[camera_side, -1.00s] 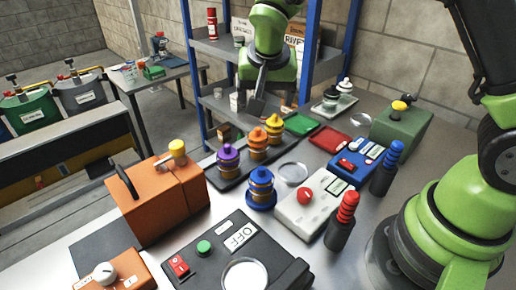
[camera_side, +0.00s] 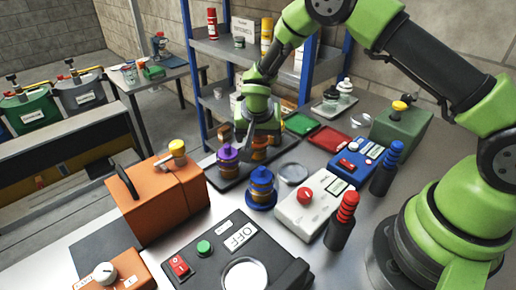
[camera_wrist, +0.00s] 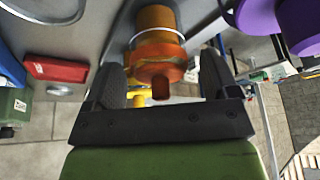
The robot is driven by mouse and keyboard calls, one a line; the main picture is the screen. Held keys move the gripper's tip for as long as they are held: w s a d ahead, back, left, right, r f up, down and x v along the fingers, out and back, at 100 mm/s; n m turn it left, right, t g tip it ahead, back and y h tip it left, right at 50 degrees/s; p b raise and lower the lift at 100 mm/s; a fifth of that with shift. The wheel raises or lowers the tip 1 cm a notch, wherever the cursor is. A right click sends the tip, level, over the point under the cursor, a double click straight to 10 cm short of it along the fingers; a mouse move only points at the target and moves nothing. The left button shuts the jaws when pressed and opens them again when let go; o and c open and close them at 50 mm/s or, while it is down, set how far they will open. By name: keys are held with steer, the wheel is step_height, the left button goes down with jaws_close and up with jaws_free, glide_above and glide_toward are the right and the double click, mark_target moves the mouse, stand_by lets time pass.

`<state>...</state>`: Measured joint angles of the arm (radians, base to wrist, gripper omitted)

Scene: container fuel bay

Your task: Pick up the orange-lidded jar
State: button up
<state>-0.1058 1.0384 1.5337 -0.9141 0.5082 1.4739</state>
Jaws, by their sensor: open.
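The orange-lidded jar (camera_wrist: 158,50) shows in the wrist view between the two fingers of my gripper (camera_wrist: 160,66), its lid toward the palm. The fingers stand apart with the jar between them; I cannot tell whether either touches it. In the side view my gripper (camera_side: 258,128) is over the dark tray (camera_side: 243,177) and hides most of the orange-lidded jar (camera_side: 260,154). The purple-lidded jar (camera_side: 228,160) stands just left of it, and shows at the upper right of the wrist view (camera_wrist: 262,16).
A yellow part (camera_wrist: 140,101) shows behind the orange lid. A clear dish (camera_side: 293,173) and a red tray (camera_side: 329,138) lie to the right. An orange case (camera_side: 155,200) stands at left.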

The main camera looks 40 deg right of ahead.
steer(key=shift+d+f, duration=0.1)
steer(key=shift+f, duration=0.1)
steer(key=c, duration=1)
steer(key=shift+c, duration=0.2)
